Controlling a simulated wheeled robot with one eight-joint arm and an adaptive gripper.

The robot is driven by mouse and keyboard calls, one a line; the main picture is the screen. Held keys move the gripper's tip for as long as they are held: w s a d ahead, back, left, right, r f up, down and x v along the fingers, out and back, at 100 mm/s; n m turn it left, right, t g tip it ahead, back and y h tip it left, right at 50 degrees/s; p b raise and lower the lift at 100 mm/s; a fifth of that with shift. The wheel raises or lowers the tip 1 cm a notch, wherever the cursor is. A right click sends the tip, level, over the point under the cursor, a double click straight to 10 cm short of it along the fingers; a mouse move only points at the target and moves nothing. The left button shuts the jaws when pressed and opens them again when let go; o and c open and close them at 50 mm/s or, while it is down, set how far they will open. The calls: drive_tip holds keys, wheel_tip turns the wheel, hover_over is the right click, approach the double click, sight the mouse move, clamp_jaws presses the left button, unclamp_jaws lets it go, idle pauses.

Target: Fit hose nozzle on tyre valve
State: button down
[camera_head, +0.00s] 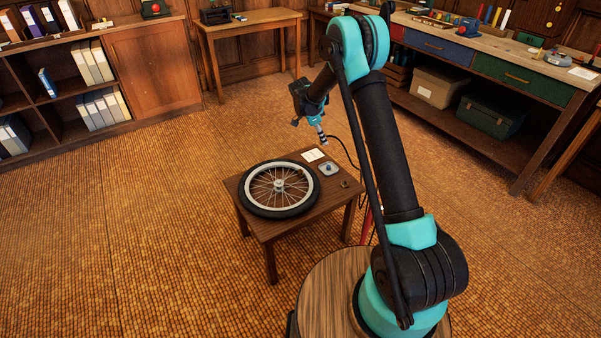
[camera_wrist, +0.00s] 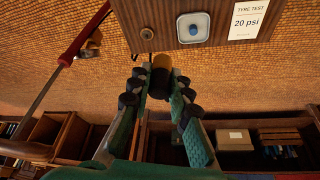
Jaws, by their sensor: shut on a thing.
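A spoked wheel with a black tyre (camera_head: 246,203) and pale rim lies flat on a small wooden table. Its valve is too small to make out in the head view, and the wheel is outside the wrist view. My gripper (camera_head: 316,122) is above and beyond the table's far edge, apart from the wheel. It is shut on the hose nozzle (camera_head: 322,137), which points down with a light-and-dark banded end. In the wrist view the nozzle (camera_wrist: 160,78) is a dark cylinder between the fingertips. A thin black hose (camera_head: 345,150) hangs from it towards the right.
A red pump (camera_head: 367,222) stands right of the table, partly behind my arm. A workbench (camera_head: 460,58) runs along the back right.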

drive_tip(key=a, duration=0.9)
drive_tip(key=shift+w+a, duration=0.15)
drive_tip(key=shift+w, duration=0.25)
idle(0.4)
drive_tip(key=shift+f, duration=7.05)
drive_tip(key=shift+f, duration=1.35)
drive_tip(key=c, duration=1.3)
unclamp_jaws()
drive_tip(key=shift+c, duration=0.2)
drive_tip(key=v, duration=1.2)
